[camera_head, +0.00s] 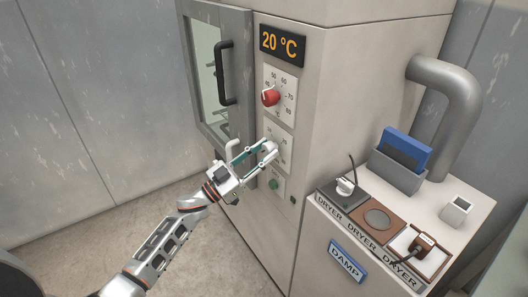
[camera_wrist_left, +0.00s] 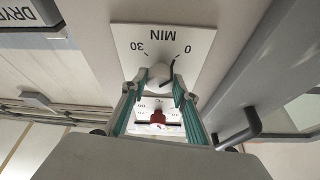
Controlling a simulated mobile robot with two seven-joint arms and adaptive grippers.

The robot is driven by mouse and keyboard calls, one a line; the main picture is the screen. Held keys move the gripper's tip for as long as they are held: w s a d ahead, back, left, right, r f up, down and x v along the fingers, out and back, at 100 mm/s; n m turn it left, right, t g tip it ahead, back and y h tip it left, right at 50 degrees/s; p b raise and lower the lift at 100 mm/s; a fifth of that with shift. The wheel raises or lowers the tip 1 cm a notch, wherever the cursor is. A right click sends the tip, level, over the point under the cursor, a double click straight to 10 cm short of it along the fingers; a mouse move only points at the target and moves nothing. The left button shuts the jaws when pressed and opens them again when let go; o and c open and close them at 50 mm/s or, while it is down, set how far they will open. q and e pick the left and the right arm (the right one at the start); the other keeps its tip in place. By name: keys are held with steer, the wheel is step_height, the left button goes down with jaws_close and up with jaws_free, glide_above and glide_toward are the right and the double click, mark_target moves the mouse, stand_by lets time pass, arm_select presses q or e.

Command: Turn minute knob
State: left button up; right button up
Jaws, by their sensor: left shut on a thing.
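The minute knob (camera_wrist_left: 160,74) is a pale round knob on a white dial plate marked MIN, 0 and 30, upside down in the left wrist view. A dark pointer line beside the knob aims near the 0. My left gripper (camera_wrist_left: 157,92) has its green-padded fingers on either side of the knob and is shut on it. In the head view, my left gripper (camera_head: 267,154) reaches the middle dial of the grey cabinet, and its fingers hide most of the knob there. My right gripper is not in view.
A red temperature knob (camera_head: 270,97) is above, under the 20 °C display (camera_head: 282,44). A green button (camera_head: 273,184) is below. The cabinet door's dark handle (camera_head: 222,73) juts out at left. A side unit with dryer sockets (camera_head: 377,219) and a blue item (camera_head: 404,148) stands right.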

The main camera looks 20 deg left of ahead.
arm_select(q)
steer(key=shift+m, duration=0.4)
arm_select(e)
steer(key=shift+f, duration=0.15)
